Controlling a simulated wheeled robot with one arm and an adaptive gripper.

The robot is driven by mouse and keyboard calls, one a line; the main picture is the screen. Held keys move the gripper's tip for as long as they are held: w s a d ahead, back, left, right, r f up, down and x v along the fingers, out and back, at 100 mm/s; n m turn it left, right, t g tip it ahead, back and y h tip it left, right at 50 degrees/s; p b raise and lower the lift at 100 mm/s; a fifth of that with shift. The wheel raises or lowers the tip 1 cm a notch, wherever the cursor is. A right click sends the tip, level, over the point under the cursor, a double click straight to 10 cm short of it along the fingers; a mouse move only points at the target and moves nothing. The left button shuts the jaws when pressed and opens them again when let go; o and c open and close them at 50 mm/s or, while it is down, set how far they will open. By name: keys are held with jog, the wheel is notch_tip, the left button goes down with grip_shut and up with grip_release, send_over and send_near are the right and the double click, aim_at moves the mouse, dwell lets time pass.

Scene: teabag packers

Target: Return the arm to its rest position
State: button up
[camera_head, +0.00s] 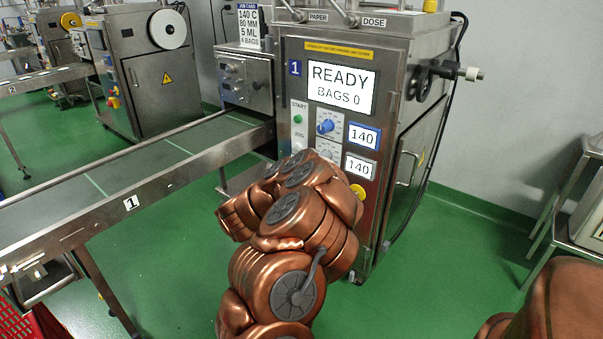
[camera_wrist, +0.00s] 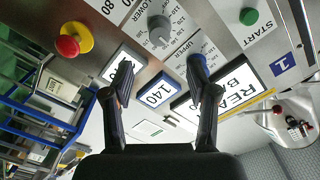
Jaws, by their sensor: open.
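My copper-coloured arm (camera_head: 300,235) rises from the bottom of the head view and reaches toward the front panel of machine 1 (camera_head: 340,110). It covers the lower left of that panel. My gripper is hidden behind the arm in the head view. In the wrist view my gripper (camera_wrist: 160,88) is open, with its two dark fingers apart and nothing between them. The panel, turned almost upside down there, lies just beyond the fingertips. One fingertip overlaps a blue knob (camera_wrist: 197,66); I cannot tell whether they touch.
The screen (camera_head: 341,86) reads READY, BAGS 0. A green start button (camera_head: 298,119) and two 140 displays (camera_head: 364,136) show on the panel. A conveyor (camera_head: 150,185) runs to the left. A metal stand (camera_head: 585,205) is at the right. Green floor (camera_head: 450,260) is open between.

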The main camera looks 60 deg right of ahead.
dwell(0.4)
